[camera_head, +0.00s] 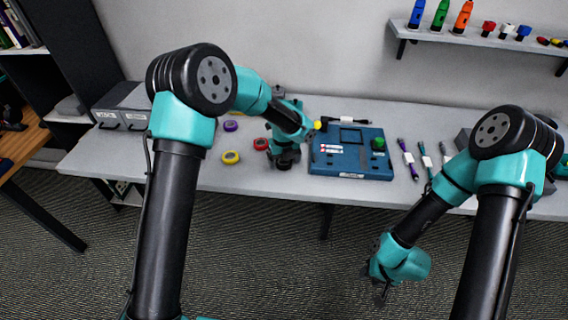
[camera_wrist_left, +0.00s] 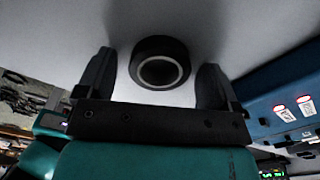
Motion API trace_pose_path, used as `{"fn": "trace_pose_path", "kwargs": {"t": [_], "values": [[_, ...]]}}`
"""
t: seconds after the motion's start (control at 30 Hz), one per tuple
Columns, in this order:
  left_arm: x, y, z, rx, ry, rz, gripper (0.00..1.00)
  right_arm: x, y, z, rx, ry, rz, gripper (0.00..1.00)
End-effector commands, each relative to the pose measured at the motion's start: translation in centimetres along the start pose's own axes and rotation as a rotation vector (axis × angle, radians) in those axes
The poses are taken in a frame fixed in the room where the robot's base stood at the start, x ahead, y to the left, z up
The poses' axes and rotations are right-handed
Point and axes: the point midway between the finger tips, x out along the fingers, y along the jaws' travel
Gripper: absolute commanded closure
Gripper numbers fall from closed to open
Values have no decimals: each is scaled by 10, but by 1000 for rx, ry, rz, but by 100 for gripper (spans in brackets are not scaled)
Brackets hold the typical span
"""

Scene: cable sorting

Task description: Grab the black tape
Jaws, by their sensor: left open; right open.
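The black tape (camera_wrist_left: 139,66) is a black ring with a pale inner core. In the left wrist view it lies on the light table, between and just beyond the two fingertips of my left gripper (camera_wrist_left: 157,78). My left gripper is open, with a finger on either side of the tape and visible space at both sides. In the head view my left gripper (camera_head: 284,163) is low over the table, and I cannot make out the black tape there. My right gripper (camera_head: 382,288) hangs in front of the table, away from the tape, open and empty.
A blue tray (camera_head: 385,166) stands right of my left gripper. Yellow tape (camera_head: 230,157), red tape (camera_head: 261,144) and purple tape (camera_head: 231,126) lie to its left. Cables (camera_head: 408,158) lie right of the tray. A grey box (camera_head: 124,106) stands at the table's left end.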

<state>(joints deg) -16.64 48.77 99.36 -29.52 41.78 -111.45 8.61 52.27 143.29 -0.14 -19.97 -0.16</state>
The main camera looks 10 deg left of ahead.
Motion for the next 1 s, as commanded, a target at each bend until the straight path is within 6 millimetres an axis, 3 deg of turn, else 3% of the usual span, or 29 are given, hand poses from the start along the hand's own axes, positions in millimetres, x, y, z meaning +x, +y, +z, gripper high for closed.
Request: {"fn": "trace_pose_path", "kwargs": {"t": [0.47, 1.0], "values": [[0, 0, 0, 0, -1, 0, 14, 0, 0, 0, 0, 0, 0, 57], [0, 0, 0, 0, -1, 0, 66, 0, 0, 0, 0, 0, 0, 57]]}}
